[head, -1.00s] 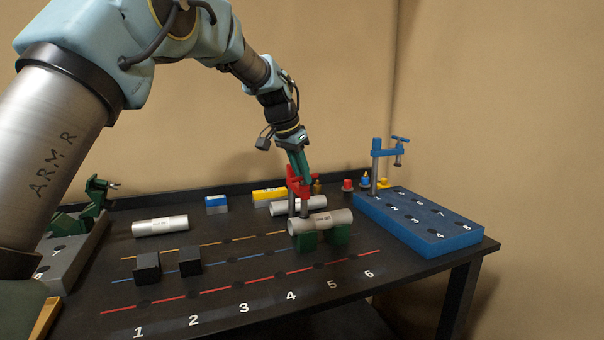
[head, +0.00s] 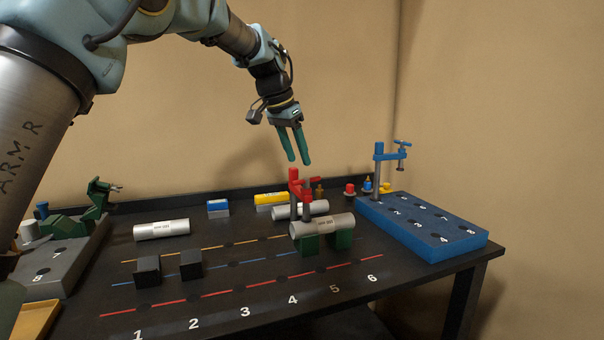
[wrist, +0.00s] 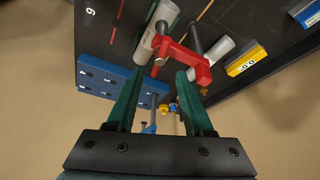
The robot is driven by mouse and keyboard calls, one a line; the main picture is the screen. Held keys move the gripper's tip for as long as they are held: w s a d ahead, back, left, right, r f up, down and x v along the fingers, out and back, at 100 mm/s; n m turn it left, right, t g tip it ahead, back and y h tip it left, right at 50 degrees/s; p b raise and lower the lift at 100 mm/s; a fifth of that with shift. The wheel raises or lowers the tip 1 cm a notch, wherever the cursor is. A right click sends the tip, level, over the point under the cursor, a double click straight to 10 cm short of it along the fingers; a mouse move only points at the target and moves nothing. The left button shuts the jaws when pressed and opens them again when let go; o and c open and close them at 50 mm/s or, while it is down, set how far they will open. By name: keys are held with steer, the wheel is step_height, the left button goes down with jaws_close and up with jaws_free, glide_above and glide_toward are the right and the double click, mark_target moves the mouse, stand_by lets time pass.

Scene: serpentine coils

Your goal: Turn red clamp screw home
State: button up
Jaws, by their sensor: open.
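The red clamp (head: 297,186) stands upright on the dark table behind the front pipe (head: 325,226), its arm reaching out over the pipes. It also shows in the wrist view (wrist: 185,55), beyond the fingertips. The fingers also show in the wrist view (wrist: 161,90).
A blue rack (head: 430,235) with a blue clamp (head: 378,170) stands at the right. Another pipe (head: 162,230) and two black blocks (head: 148,270) lie at the left. The table's front middle is clear.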

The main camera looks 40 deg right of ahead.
steer(key=v, duration=0.4)
stand_by(0.5)
steer(key=w+a+f+n+t+y, duration=0.1)
steer(key=w+a+f+n, duration=0.25)
steer(key=a, duration=0.65)
steer(key=w+a+f+n+y, duration=0.15)
steer(key=w+a+f, duration=0.3)
steer(key=a, duration=0.45)
steer(key=w+a+f+n+t, duration=0.1)
steer(key=w+a+f+n, duration=0.25)
steer(key=a, duration=0.65)
steer(key=s+a+f+n, duration=0.2)
steer(key=s+a+f, duration=0.2)
steer(key=a, duration=0.4)
steer(key=s+a+f+n+y, duration=0.1)
steer(key=s+a+f+n, duration=0.2)
steer(key=a, duration=0.5)
steer(key=s+a+f+n+y, duration=0.1)
steer(key=s+a+f+n, duration=0.2)
steer(key=a, duration=0.6)
steer(key=s+f, duration=0.2)
steer(key=s, duration=0.1)
steer(key=shift+s+g, duration=0.3)
steer(key=shift+s, duration=0.05)
steer(key=shift+a, duration=0.1)
